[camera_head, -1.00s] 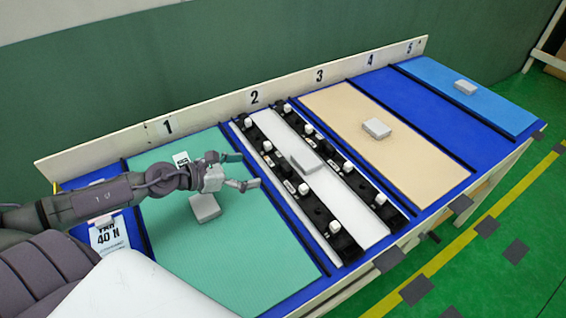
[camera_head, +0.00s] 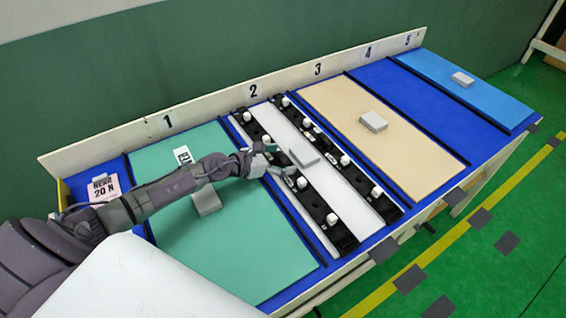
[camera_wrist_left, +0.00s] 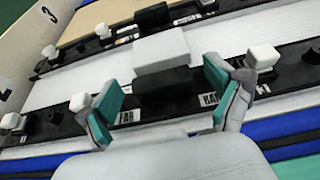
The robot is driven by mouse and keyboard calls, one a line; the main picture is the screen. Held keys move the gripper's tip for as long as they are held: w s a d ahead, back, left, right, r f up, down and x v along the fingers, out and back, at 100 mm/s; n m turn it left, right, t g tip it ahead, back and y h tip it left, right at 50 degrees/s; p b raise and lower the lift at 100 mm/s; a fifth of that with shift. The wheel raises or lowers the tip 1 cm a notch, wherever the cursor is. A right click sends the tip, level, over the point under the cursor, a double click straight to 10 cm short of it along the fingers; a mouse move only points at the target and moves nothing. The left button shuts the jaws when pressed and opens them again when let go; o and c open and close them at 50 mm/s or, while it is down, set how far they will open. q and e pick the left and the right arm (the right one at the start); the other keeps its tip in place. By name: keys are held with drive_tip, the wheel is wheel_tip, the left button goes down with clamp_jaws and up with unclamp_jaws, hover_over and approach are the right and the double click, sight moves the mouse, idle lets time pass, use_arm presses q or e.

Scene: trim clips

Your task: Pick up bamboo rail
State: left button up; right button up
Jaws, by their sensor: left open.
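Two black rails with white knobs flank a white panel in bay 2: the left rail (camera_head: 318,208) and the right rail (camera_head: 358,175). I cannot tell by look which is bamboo. My left gripper (camera_head: 285,160) is open over the middle of the left rail. In the left wrist view its teal-padded fingers (camera_wrist_left: 162,88) are spread on either side of a raised black block (camera_wrist_left: 166,92) on the near rail (camera_wrist_left: 142,128). They do not grip it; contact cannot be told. Small labels on this rail are partly hidden by the fingers. The right gripper is not in view.
A grey block (camera_head: 303,157) sits on the white panel (camera_head: 332,188). Other grey blocks sit on the green panel (camera_head: 236,245), tan panel (camera_head: 410,146) and light-blue panel (camera_head: 495,98). A numbered board (camera_head: 205,118) edges the back. Bay 4 is bare blue (camera_head: 430,105).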

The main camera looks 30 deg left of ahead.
use_arm(q)
drive_tip(key=shift+w+d+f, duration=0.1)
drive_tip(key=shift+w+d, duration=0.1)
drive_tip(key=shift+w, duration=0.05)
drive_tip(key=c, duration=1.5)
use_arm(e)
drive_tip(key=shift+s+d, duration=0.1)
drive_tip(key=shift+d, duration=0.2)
use_arm(q)
drive_tip(key=shift+a, duration=0.1)
